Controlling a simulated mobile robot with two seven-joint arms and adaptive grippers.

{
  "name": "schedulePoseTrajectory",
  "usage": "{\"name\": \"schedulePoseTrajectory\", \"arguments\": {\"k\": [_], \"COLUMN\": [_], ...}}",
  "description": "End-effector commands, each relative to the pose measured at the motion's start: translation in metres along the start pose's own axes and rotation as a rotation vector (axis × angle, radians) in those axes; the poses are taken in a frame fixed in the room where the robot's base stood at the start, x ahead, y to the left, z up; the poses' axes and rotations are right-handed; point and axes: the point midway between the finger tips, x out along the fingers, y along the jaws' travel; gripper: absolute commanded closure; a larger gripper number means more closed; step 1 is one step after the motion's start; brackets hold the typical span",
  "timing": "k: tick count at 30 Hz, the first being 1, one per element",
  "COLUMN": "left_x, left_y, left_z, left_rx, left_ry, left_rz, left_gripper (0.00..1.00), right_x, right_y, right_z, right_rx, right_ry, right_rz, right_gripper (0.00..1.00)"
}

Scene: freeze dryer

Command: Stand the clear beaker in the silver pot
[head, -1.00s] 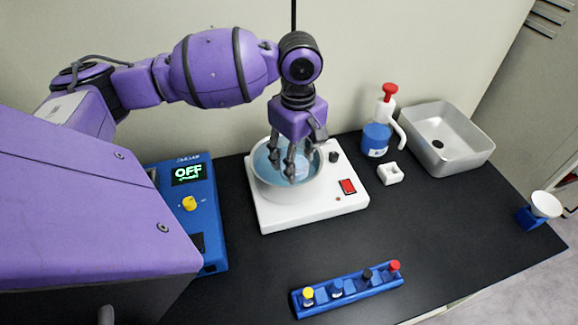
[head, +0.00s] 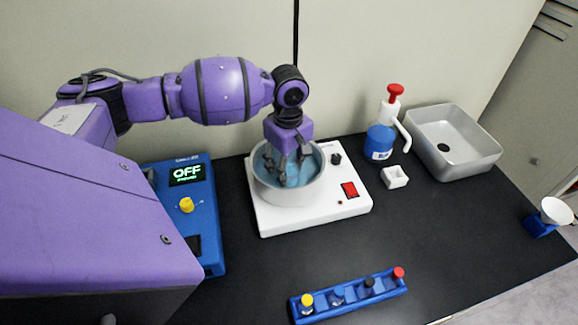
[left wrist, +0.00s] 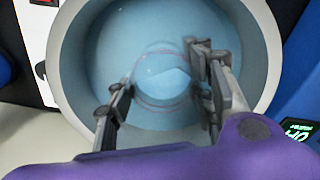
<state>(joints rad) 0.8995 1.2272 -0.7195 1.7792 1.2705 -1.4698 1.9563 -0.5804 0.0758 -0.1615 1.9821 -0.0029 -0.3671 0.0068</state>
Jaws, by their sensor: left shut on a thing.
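The silver pot (head: 290,193) stands on the white plate device and holds light blue liquid. Its wall also shows in the left wrist view (left wrist: 264,55). My left gripper (head: 284,165) reaches down into the pot from above, its fingers inside the rim. In the left wrist view, my left gripper (left wrist: 162,95) is shut on the clear beaker (left wrist: 163,72), whose faint round outline shows between the fingers. The beaker is inside the pot's rim; whether its base touches the pot floor I cannot tell. My right gripper is not in view.
The white plate device (head: 338,208) has a red switch. A blue box (head: 190,228) reading OFF is left of it. A blue pump bottle (head: 381,140), a small white holder (head: 395,177) and a metal basin (head: 452,165) are right. A blue vial rack (head: 350,295) lies in front.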

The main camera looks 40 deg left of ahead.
Motion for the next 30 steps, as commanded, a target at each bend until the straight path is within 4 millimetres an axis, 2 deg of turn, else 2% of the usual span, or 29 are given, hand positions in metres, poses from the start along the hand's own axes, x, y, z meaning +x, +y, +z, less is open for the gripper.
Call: {"name": "schedulePoseTrajectory", "arguments": {"k": [7, 8, 12, 23, 26, 30], "left_x": [0.001, 0.002, 0.002, 0.0, -0.012, -0.041], "left_y": [0.001, 0.001, 0.0, 0.0, 0.0, 0.001], "left_z": [0.0, 0.0, 0.0, 0.0, 0.0, 0.0], "left_rx": [0.0, 0.0, 0.0, 0.0, 0.0, 0.0], "left_ry": [0.0, 0.0, 0.0, 0.001, 0.001, 0.001], "left_rz": [0.002, 0.002, 0.001, 0.0, 0.002, 0.006], "left_gripper": [0.83, 0.5, 0.32, 0.32, 0.32, 0.32], "right_x": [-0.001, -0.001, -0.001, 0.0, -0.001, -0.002], "right_y": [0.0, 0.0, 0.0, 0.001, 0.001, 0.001], "right_z": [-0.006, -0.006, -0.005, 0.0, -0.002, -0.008], "right_rx": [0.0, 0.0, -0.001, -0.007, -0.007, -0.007], "right_ry": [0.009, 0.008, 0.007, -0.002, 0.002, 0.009], "right_rz": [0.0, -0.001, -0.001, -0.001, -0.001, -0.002], "right_gripper": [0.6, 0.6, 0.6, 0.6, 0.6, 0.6]}}
